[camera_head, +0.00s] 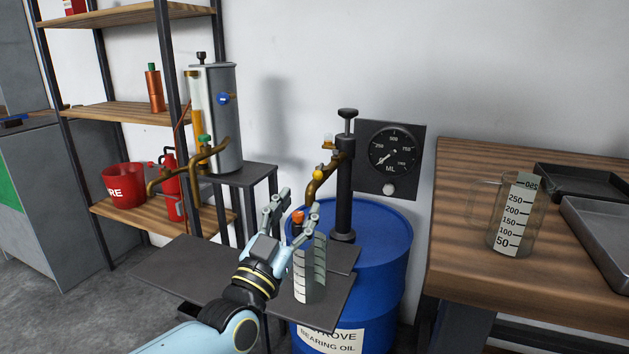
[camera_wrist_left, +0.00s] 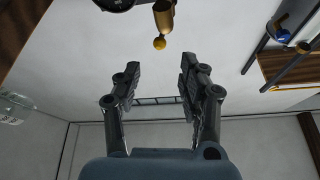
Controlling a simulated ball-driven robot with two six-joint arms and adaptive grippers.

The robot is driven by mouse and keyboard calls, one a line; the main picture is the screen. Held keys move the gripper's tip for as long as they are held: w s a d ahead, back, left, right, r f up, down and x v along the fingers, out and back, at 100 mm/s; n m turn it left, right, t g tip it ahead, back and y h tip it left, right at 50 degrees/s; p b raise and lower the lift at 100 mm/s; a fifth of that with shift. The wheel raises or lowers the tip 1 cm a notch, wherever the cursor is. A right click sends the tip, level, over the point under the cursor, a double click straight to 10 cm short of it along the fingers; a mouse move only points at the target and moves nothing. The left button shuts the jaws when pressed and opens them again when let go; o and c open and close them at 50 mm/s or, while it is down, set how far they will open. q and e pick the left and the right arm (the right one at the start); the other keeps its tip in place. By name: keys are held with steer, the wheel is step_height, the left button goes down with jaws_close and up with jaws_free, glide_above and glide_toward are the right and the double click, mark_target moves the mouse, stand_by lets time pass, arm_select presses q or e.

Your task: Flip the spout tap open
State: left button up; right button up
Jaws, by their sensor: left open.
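A brass spout (camera_head: 322,180) with a small yellow knob (camera_head: 318,172) curves from the dark pump column (camera_head: 344,195) on the blue oil drum (camera_head: 385,250). My left gripper (camera_head: 299,205) is open and empty, below and slightly left of the spout, its fingers pointing up. In the left wrist view the yellow knob (camera_wrist_left: 159,43) and spout (camera_wrist_left: 164,16) show beyond and between the open fingertips (camera_wrist_left: 160,75), apart from them. A graduated measure (camera_head: 303,280) stands on the grey plate under the spout, partly hidden by my gripper. My right gripper is not in view.
A dial gauge (camera_head: 391,150) is behind the pump. A second dispenser (camera_head: 222,120) with brass pipes stands at left. A glass jug (camera_head: 516,215) and trays (camera_head: 585,182) are on the wooden table (camera_head: 470,190) at right. An orange cap (camera_head: 297,217) shows between my fingers.

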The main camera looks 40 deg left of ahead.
mark_target(316, 179)
arm_select(q)
steer(key=x, duration=0.9)
steer(key=shift+w, duration=0.15)
